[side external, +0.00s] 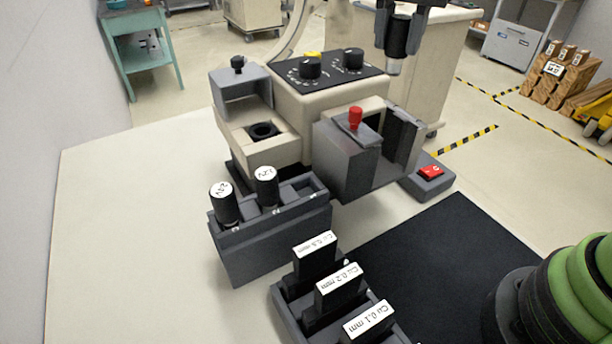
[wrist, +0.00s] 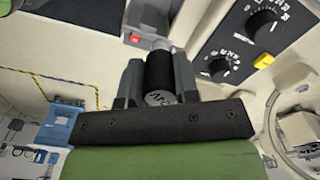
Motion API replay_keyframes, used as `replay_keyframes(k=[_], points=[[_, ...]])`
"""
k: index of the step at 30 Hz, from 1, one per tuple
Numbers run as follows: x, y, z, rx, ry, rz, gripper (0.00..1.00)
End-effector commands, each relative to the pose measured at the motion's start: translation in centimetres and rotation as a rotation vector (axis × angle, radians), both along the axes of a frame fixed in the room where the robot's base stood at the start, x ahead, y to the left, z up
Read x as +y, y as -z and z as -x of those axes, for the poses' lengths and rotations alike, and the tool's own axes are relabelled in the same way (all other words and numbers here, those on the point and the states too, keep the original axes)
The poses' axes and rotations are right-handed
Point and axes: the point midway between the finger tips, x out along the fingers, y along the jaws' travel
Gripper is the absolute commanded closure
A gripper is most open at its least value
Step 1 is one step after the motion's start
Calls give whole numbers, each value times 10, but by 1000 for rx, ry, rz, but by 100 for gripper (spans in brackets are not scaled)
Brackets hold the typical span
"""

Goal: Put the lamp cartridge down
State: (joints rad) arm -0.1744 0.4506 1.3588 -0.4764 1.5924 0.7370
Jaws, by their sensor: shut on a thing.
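The dark cartridge rack (side external: 265,240) stands at the front of the instrument. It holds two black cartridges with white-labelled tops, one at the left (side external: 224,208) and one in the middle (side external: 266,188). Its right slot (side external: 303,189) looks empty.
The beige instrument (side external: 290,105) has a round dark socket (side external: 263,130) beside a raised grey cover (side external: 240,88). A grey box with a red knob (side external: 355,118), a red switch (side external: 431,172), a rack of Cu plates (side external: 338,285) and a black mat (side external: 450,255) stand nearby.

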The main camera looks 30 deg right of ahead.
Motion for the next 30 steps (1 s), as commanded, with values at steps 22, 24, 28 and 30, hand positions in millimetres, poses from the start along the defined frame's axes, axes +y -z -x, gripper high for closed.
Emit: replay_keyframes(k=[22, 24, 28, 30], points=[[137, 25, 10, -1, 928, 2, 98], [137, 34, 10, -1, 928, 1, 98], [137, 50, 9, -1, 928, 0, 98], [137, 53, 9, -2, 928, -2, 98]])
